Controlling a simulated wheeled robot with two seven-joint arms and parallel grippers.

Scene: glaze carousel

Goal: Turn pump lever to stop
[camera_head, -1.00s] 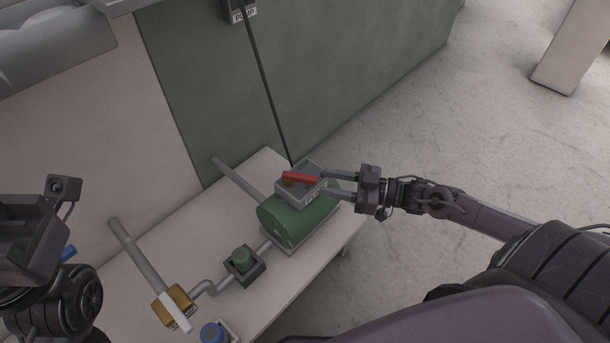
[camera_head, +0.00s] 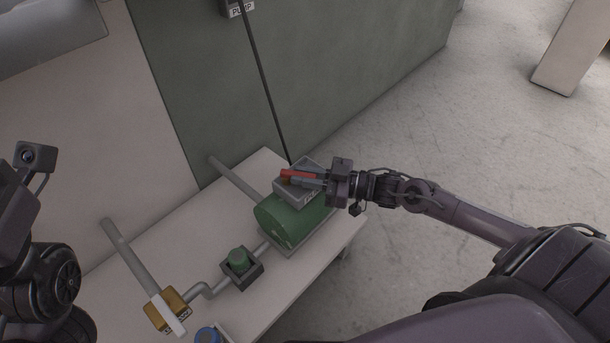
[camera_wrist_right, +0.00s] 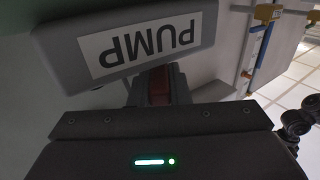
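The red pump lever (camera_head: 289,174) sits on a grey box (camera_head: 285,193) on top of the green pump (camera_head: 286,222). It points right, toward my right gripper (camera_head: 304,178). The gripper's two fingers lie along both sides of the lever and look closed on it. In the right wrist view the red lever (camera_wrist_right: 160,86) shows between the dark fingers, with no clear gap, next to the box's PUMP label (camera_wrist_right: 140,47). The gripper hides part of the lever and the box. My left arm's end (camera_head: 15,195) is at the left edge; its fingertips are not visible.
The pump stands at the right end of a pale bench (camera_head: 205,228). Left of it are a green knob on a dark box (camera_head: 241,264), a brass valve with a white handle (camera_head: 168,310) and a blue round part (camera_head: 208,335). A dark green wall panel (camera_head: 215,80) rises behind.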

